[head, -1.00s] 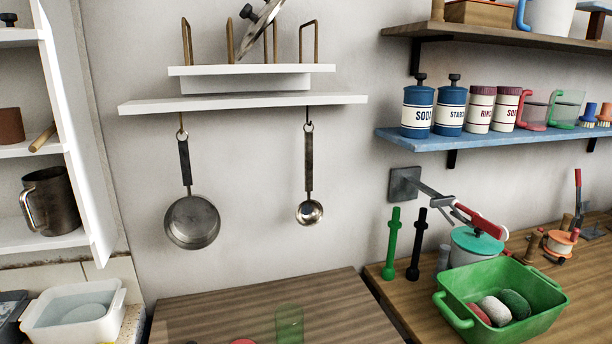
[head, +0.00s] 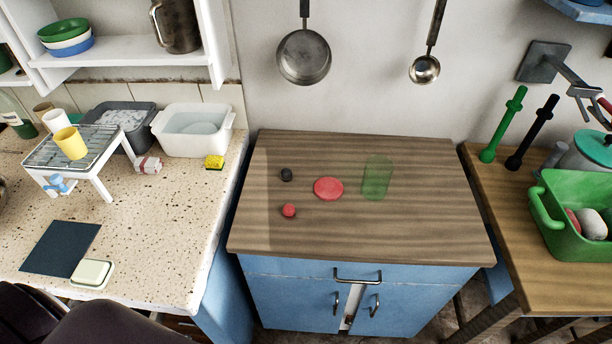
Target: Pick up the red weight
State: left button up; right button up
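A small round red object (head: 288,210), which looks like the red weight, rests on the wooden top (head: 410,230) of the blue cabinet. A similar small dark weight (head: 286,174) sits behind it. A flat red disc (head: 328,189) lies to its right, apart from it. A see-through green cylinder (head: 377,178) stands further right. Neither of my grippers shows in the head view. A dark part of my own body fills the lower left corner.
The speckled counter (head: 150,230) on the left holds a wire rack (head: 85,148), a white basin (head: 195,130), a yellow sponge (head: 214,162) and a soap dish (head: 92,273). A green tub (head: 570,245) stands on the right bench. The front and right of the cabinet top are clear.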

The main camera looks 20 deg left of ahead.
aim_at(288, 210)
jog(key=k+j, duration=0.1)
jog(key=j, duration=0.35)
jog(key=k+j, duration=0.1)
jog(key=j, duration=0.3)
jog(key=k+j, duration=0.15)
jog(key=j, duration=0.3)
jog(key=k+j, duration=0.1)
jog(key=j, duration=0.3)
jog(key=z, duration=0.05)
